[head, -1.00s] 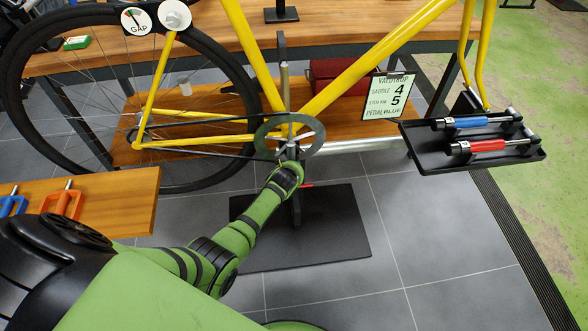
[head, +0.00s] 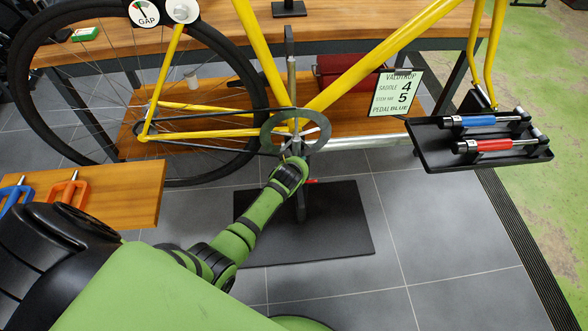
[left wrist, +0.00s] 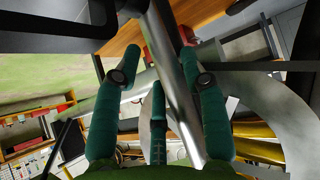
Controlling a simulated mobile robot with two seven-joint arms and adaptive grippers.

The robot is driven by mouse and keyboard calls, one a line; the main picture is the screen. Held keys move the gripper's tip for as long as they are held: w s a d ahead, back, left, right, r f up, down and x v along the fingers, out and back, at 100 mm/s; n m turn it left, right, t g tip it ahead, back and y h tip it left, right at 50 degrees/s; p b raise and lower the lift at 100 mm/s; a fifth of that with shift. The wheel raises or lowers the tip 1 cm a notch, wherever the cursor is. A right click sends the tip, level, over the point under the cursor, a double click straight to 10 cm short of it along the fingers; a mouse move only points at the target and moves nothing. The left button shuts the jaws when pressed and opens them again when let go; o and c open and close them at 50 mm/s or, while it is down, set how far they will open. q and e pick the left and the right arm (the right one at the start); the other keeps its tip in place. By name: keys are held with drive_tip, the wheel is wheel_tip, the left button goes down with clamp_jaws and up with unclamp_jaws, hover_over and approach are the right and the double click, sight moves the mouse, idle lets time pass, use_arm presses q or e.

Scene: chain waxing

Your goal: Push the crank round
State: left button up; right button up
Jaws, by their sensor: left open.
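The yellow bike frame (head: 360,62) stands upright, with a dark chainring (head: 322,132) low at its bottom bracket. A short silver piece, perhaps the crank, shows at the chainring's centre; my wrist hides what lies below it. My left arm reaches up to just below the chainring, and its fingers are hidden in the head view. In the left wrist view my left gripper (left wrist: 160,58) is open, its green fingers apart. A silver bar (left wrist: 172,75) runs between or behind them; I cannot tell whether they touch. The grey chainring (left wrist: 268,112) is close on the right. My right gripper is not in view.
A black tray (head: 440,155) with blue and red tools is at the right. A wooden bench (head: 130,190) with orange and blue handles is at the left. A placard (head: 396,93) hangs by the frame. A black base plate (head: 340,225) lies on the tiled floor.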

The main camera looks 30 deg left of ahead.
use_arm(q)
drive_tip(key=v, duration=1)
drive_tip(key=shift+w, duration=0.1)
